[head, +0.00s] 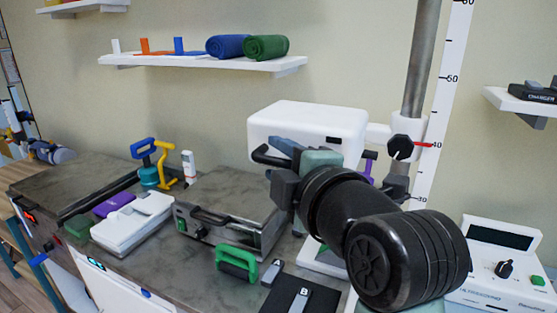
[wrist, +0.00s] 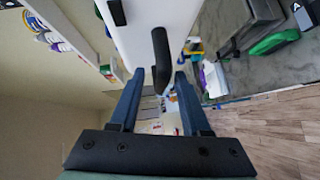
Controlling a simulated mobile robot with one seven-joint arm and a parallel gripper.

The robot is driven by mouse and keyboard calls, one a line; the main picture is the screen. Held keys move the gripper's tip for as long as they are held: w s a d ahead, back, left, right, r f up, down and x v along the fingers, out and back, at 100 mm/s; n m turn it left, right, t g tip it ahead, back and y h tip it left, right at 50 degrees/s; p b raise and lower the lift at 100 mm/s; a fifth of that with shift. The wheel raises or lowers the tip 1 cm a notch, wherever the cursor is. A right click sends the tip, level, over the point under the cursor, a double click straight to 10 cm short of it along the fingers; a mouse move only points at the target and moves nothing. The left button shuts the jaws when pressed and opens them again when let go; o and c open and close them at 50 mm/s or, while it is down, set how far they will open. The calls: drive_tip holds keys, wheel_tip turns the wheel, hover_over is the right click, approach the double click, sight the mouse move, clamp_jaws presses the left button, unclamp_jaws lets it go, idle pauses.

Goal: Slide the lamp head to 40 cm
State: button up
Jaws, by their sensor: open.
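The lamp head (head: 305,122) is a white box on a grey vertical pole (head: 421,60), beside a white scale (head: 449,90). Its red pointer (head: 423,144) is level with about the 40 mark. A black clamp knob (head: 400,147) with a white mark sits on the white collar at the pole. A black bar handle (head: 262,156) sticks out from the lamp head; it also shows in the wrist view (wrist: 160,55). My gripper (wrist: 161,78) is open, its blue fingers on either side of the handle's end. Contact cannot be told. My arm hides part of the lower pole.
The counter below holds a grey metal case (head: 225,215), a white device (head: 133,222), a green handle (head: 237,262) and blocks marked A and B. A white control unit (head: 500,265) stands at right. Wall shelves hold rolled towels (head: 266,47) and a charger (head: 533,93).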

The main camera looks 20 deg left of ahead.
drive_tip(key=b+v, duration=0.2)
drive_tip(key=v, duration=1)
drive_tip(key=shift+s+d, duration=0.3)
wheel_tip(320, 180, up, 10)
drive_tip(key=w+d+m+t+h+p, duration=0.2)
drive_tip(key=w+m+t, duration=0.1)
drive_tip(key=m+t, duration=0.55)
drive_tip(key=s+d+r+m+t+h+p, duration=0.1)
drive_tip(key=s+d+r+m+t+h, duration=0.1)
drive_tip(key=m, duration=0.6)
drive_tip(key=s+d+r+m+t+h+p, duration=0.1)
drive_tip(key=s+d+r+m+t+h, duration=0.2)
drive_tip(key=r+m+h, duration=0.4)
drive_tip(key=shift+s+d+r+m+t, duration=0.2)
drive_tip(key=shift+s+r+m+t, duration=0.5)
drive_tip(key=shift+t, duration=0.45)
drive_tip(key=shift+w+f, duration=0.1)
